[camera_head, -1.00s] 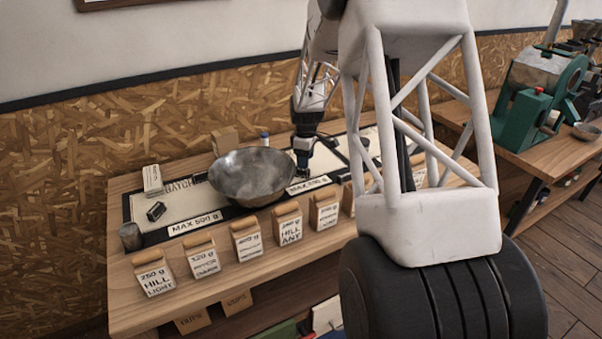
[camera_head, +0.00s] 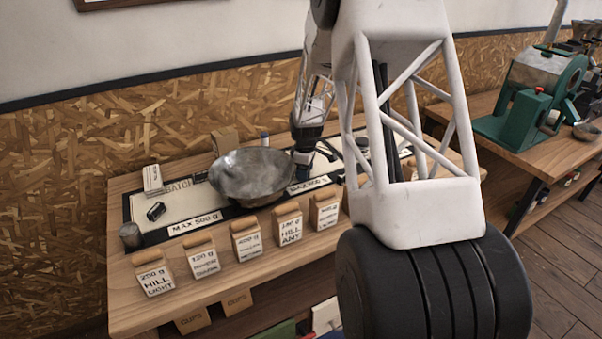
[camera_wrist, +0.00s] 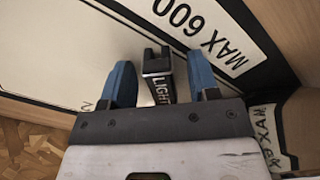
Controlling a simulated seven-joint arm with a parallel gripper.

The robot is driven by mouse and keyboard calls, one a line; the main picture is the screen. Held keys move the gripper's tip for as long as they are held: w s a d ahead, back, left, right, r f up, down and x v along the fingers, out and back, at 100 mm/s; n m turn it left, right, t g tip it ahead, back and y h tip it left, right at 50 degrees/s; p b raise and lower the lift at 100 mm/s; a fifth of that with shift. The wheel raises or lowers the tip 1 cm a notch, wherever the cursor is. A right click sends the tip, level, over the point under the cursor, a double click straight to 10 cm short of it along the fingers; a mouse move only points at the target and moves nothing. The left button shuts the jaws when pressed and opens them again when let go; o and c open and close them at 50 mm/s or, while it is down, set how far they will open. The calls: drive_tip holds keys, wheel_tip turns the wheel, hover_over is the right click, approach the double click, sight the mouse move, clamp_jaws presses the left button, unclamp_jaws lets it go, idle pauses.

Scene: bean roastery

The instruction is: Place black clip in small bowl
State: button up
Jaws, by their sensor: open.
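A dark clip-like piece (camera_wrist: 158,88) with the word LIGHT on its side lies between my fingers in the wrist view; it looks like the black clip. My gripper (camera_wrist: 159,62) is open, with one blue finger on each side of the piece and a gap on both sides. In the head view my gripper (camera_head: 303,161) is low over the mat, just right of a large metal bowl (camera_head: 250,190). Another small black object (camera_head: 156,211) lies on the mat at the left. I cannot tell which bowl is the small one.
The white mat (camera_wrist: 70,45) has labelled zones and a dark border. Several labelled paper bags (camera_head: 247,240) stand along the table's front edge. A grey cup (camera_head: 130,236) and a white box (camera_head: 153,180) stand at the left. A green roaster (camera_head: 530,105) is on another table.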

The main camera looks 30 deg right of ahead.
idle(0.5)
clamp_jaws()
drive_tip(key=shift+r, duration=4.95)
